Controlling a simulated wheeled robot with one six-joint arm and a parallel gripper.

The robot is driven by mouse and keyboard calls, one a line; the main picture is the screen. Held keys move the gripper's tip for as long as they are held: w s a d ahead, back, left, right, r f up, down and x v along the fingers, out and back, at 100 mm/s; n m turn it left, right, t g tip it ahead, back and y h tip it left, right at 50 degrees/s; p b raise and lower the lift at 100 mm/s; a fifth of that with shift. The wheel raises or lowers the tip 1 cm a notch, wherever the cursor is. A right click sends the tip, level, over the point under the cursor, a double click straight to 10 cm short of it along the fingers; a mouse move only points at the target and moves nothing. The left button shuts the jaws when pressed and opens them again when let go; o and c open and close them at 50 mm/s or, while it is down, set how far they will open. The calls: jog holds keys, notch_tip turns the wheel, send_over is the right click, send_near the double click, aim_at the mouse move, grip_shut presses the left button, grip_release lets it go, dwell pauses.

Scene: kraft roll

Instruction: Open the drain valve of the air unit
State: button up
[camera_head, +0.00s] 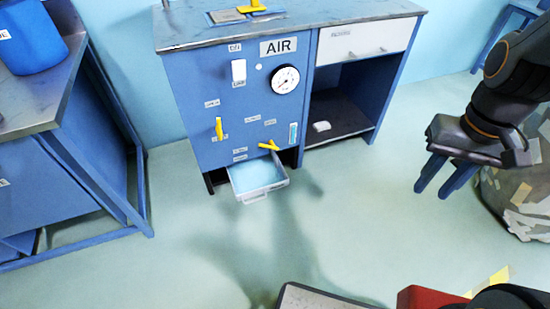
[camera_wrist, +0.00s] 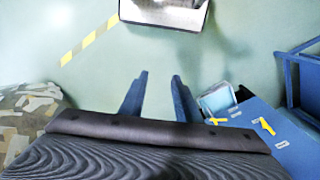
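The blue air unit (camera_head: 238,108) with an AIR label stands at the upper middle of the head view. A yellow lever (camera_head: 269,146) sits low on its front, just above a pulled-out tray (camera_head: 257,176) with a pale blue inside. A second yellow lever (camera_head: 219,129) stands upright on the left of the panel. In the wrist view the tray (camera_wrist: 217,98) and the low lever (camera_wrist: 216,121) show at the right. My gripper (camera_head: 437,190) is open and empty, in the air at the right, well away from the unit. Its blue fingers also show in the wrist view (camera_wrist: 158,95).
A blue bench (camera_head: 62,190) with a blue container (camera_head: 30,40) stands at the left. An open shelf and white drawer (camera_head: 368,38) adjoin the unit. A bin of scraps (camera_head: 525,195) is by my arm at the right. The floor between is clear.

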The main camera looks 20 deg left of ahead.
jog(key=shift+w+f, duration=0.1)
jog(key=shift+w, duration=0.05)
jog(key=c, duration=0.3)
jog(key=w+a+f+n+b, duration=0.1)
jog(key=w+f, duration=0.1)
jog(key=w+f+n+t+b, duration=0.1)
jog(key=w+f+b, duration=0.1)
jog(key=w, duration=0.1)
jog(key=w+a+f+n+b, duration=0.1)
jog(key=w+f+b, duration=0.1)
jog(key=shift+w+a+f+n+t, duration=0.3)
jog(key=shift+w, duration=0.1)
grip_shut()
jog(key=w+a+f+n+t+y+b, duration=0.2)
jog(key=w+a+f+n+t+b, duration=0.1)
jog(key=w+a+f+n+b, duration=0.75)
jog(key=w+a+f+n+t+y+b, duration=0.1)
jog(key=w+a+f+n+t+b, duration=0.2)
jog(key=w+a+f+n+b, duration=0.75)
jog(key=w+a+f+n+t+y+b, duration=0.2)
jog(key=a+f+n+y+b, duration=0.2)
jog(key=a+f, duration=0.8)
jog(key=w+a+f+n+t+y+b, duration=0.2)
jog(key=a+f+n+b, duration=0.7)
jog(key=f, duration=0.8)
jog(key=shift+w+a+y+b, duration=0.8)
jog(key=shift+a+y+b, duration=0.2)
jog(key=shift+a+y, duration=0.35)
